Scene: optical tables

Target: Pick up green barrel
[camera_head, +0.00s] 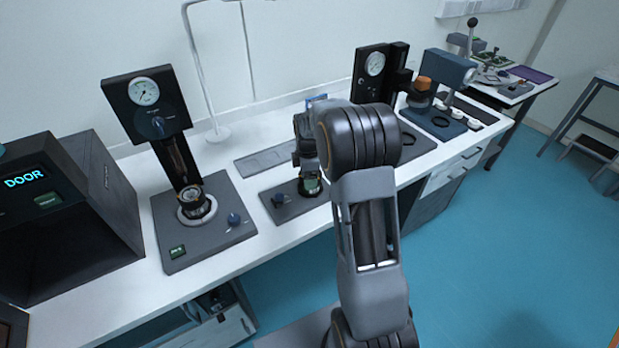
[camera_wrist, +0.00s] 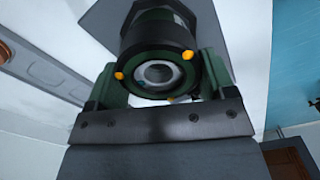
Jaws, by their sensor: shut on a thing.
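The green barrel (camera_wrist: 158,28) fills the upper middle of the wrist view, with a dark ring, a glassy round end and small yellow knobs facing the camera. My gripper (camera_wrist: 160,82) is shut on it, one finger on each side. In the head view my gripper (camera_head: 310,178) points down over a small dark grey base plate (camera_head: 293,205) on the white bench. My arm hides some of this area, and I cannot tell whether the barrel touches the plate.
A gauge press (camera_head: 145,100) on a dark base stands to the left, beside a black box lit "DOOR" (camera_head: 25,178). A second gauge unit (camera_head: 373,65) and a blue-grey instrument (camera_head: 447,72) stand to the right. A thin lamp stand (camera_head: 217,133) rises behind. Blue floor (camera_head: 500,220) lies open at right.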

